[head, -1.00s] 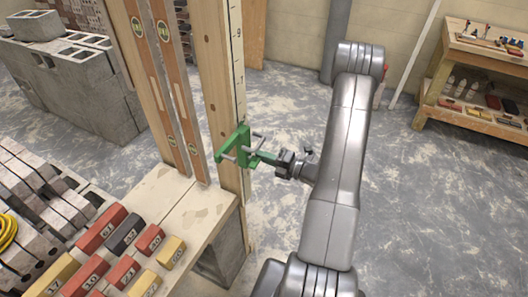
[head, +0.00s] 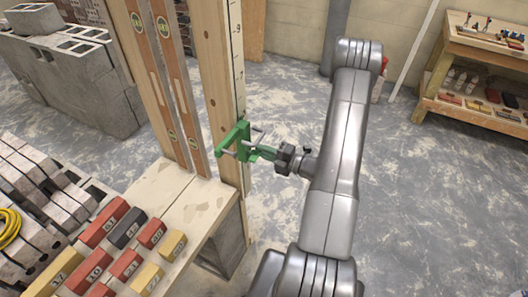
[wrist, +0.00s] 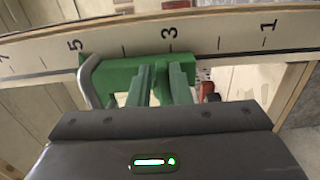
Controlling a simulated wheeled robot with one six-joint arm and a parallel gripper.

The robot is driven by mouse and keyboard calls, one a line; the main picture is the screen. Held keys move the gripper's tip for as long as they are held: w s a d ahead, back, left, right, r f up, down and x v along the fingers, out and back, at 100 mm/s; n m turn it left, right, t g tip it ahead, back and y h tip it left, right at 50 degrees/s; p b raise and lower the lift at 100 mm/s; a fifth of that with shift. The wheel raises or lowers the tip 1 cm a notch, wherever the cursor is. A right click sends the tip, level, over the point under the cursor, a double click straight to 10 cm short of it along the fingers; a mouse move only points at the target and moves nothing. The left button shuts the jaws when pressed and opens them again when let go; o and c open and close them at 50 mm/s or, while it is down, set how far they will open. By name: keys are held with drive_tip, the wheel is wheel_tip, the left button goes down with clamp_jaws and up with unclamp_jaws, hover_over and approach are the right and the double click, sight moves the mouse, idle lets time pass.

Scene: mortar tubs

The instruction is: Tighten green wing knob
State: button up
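A green clamp (head: 236,138) with a grey bar sits on the upright wooden post that carries scale marks. In the wrist view, the clamp body (wrist: 115,75) lies across the scale, with a grey bent bar at its left. My gripper (head: 262,152) reaches it from the right. In the wrist view, its two green-toned fingers (wrist: 160,84) are close together against the front of the clamp, at the place of the green wing knob. The knob is mostly hidden between and behind the fingers, which look closed on it.
Two spirit levels (head: 180,90) lean beside the wooden post (head: 219,80). A wooden bench (head: 200,200) below holds red, black and yellow numbered blocks (head: 125,228). Grey concrete blocks stand at the left. A shelf (head: 478,60) stands back right. The floor to the right is open.

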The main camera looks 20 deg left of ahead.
drive_tip(key=o, duration=0.3)
drive_tip(key=shift+s, duration=0.3)
drive_tip(key=shift+o, duration=0.2)
drive_tip(key=shift+a, duration=0.15)
drive_tip(key=s+d+b, duration=0.1)
drive_tip(key=d+b, duration=0.1)
drive_tip(key=d, duration=1.2)
drive_tip(key=shift+a, duration=0.2)
